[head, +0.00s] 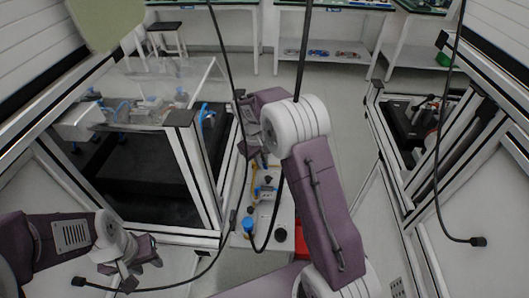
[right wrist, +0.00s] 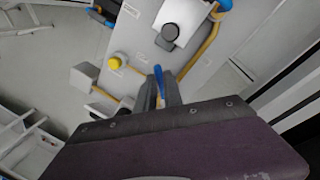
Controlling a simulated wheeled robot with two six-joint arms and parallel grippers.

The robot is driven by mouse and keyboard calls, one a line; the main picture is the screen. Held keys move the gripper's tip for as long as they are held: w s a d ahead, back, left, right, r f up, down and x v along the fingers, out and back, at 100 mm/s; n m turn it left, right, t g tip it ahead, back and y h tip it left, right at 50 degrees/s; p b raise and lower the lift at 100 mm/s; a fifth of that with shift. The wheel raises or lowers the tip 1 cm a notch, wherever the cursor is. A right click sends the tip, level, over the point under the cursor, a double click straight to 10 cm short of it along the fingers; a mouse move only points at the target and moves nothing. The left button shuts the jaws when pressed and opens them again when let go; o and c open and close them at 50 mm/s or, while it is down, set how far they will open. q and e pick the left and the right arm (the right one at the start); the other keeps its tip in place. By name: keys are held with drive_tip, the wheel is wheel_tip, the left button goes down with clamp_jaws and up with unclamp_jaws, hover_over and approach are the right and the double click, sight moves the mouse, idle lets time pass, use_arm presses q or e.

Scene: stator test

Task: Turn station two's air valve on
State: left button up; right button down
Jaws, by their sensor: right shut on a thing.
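In the right wrist view, my right gripper (right wrist: 163,94) is shut on a slim blue valve lever (right wrist: 158,76), which sticks out between the fingertips. The valve's body is hidden behind the fingers. The lever is on a grey panel (right wrist: 137,55) with yellow air tubing (right wrist: 203,50). In the head view, the panel (head: 278,212) stands below my right gripper (head: 263,157), whose fingertips are small and partly hidden. My left gripper (head: 136,275) is at the lower left, far from the panel; its jaw opening is unclear. The label naming the station is not readable.
A yellow knob (right wrist: 115,63) and a black round knob (right wrist: 172,33) are near the lever. A framed station with a clear cover (head: 150,85) stands left of the panel. A red object (head: 300,243) is beside the panel. Black cables hang across the head view.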

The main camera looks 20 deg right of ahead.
sight(253, 174)
drive_tip(key=m+p, duration=0.1)
drive_tip(key=a+m+p, duration=0.1)
drive_tip(key=m, duration=0.1)
drive_tip(key=m+p, duration=0.1)
drive_tip(key=p, duration=0.1)
drive_tip(key=shift+a+r+g, duration=0.2)
drive_tip(key=shift+a+g, duration=0.2)
drive_tip(key=shift+w+a+f+m+g+p, duration=0.15)
drive_tip(key=shift+a+m+p, duration=0.1)
drive_tip(key=shift+m+p, duration=0.4)
drive_tip(key=shift+w+a+m+g+p, duration=0.1)
drive_tip(key=shift+a+m+p, duration=0.2)
drive_tip(key=shift+m, duration=0.6)
drive_tip(key=shift+w+a+f+m+g+p, duration=0.1)
drive_tip(key=shift+a+m+g+p, duration=0.1)
drive_tip(key=shift+m+p, duration=0.45)
drive_tip(key=shift+m, duration=0.3)
drive_tip(key=c, duration=1.5)
unclamp_jaws()
